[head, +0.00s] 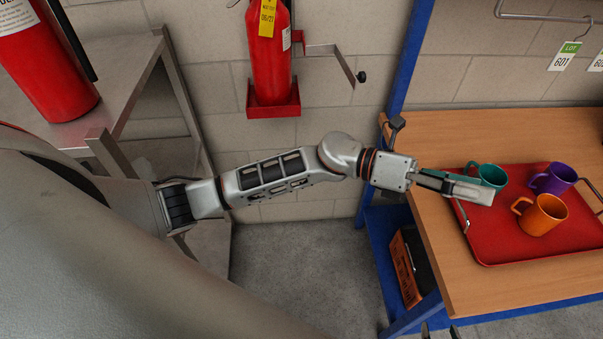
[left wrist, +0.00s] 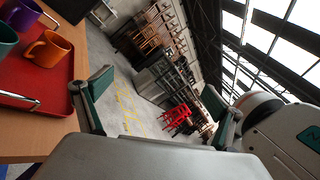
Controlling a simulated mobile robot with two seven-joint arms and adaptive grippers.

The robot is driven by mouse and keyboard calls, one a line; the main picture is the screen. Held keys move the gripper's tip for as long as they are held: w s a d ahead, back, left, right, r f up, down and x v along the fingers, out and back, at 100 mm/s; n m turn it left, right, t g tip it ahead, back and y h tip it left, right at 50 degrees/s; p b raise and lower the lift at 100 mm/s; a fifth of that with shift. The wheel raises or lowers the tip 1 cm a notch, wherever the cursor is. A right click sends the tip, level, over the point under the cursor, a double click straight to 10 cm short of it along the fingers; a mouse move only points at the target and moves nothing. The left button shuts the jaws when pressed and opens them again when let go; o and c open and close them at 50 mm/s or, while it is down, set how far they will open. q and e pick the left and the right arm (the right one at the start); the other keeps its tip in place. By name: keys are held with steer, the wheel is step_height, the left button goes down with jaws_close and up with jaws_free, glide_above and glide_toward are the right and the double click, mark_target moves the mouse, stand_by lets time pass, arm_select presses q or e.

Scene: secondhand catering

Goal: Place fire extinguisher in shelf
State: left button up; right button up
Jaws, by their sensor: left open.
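A red fire extinguisher (head: 45,75) stands upright at the upper left of the head view on a grey metal shelf unit (head: 125,60); its top is cut off. A second red extinguisher (head: 270,65) with a yellow tag sits upright in a red wall bracket (head: 272,112). My left gripper (head: 470,190) is open and empty, above the left part of a red tray and beside the green mug, far from both extinguishers. Its spread fingers also show in the left wrist view (left wrist: 160,105). Two dark tips at the bottom edge look like my right gripper (head: 440,331), mostly cut off.
The wooden bench (head: 500,130) on a blue frame carries the red tray (head: 520,252) with green (head: 490,174), purple (head: 555,178) and orange (head: 545,214) mugs. Bare floor (head: 290,270) lies between shelf unit and bench.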

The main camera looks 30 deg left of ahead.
arm_select(q)
steer(key=w+a+f+n+t+y, duration=0.35)
steer(key=a+f+n+t, duration=0.35)
steer(key=n, duration=0.6)
steer(key=w+a+f+n+t+y, duration=0.2)
steer(key=a+f+n+t+y, duration=0.3)
steer(key=n+t, duration=0.55)
steer(key=s+a+f+n+g+y, duration=0.3)
steer(key=s+a+f+n, duration=0.5)
steer(key=f, duration=0.5)
steer(key=s+a+f+n+g+y, duration=0.4)
steer(key=s+a+f+n+y, duration=0.2)
steer(key=s+a+f+n, duration=0.3)
steer(key=a+f+n, duration=0.1)
steer(key=a+f, duration=0.2)
steer(key=f, duration=0.1)
steer(key=shift+s+f, duration=0.25)
steer(key=shift+s, duration=0.05)
steer(key=shift+c, duration=0.3)
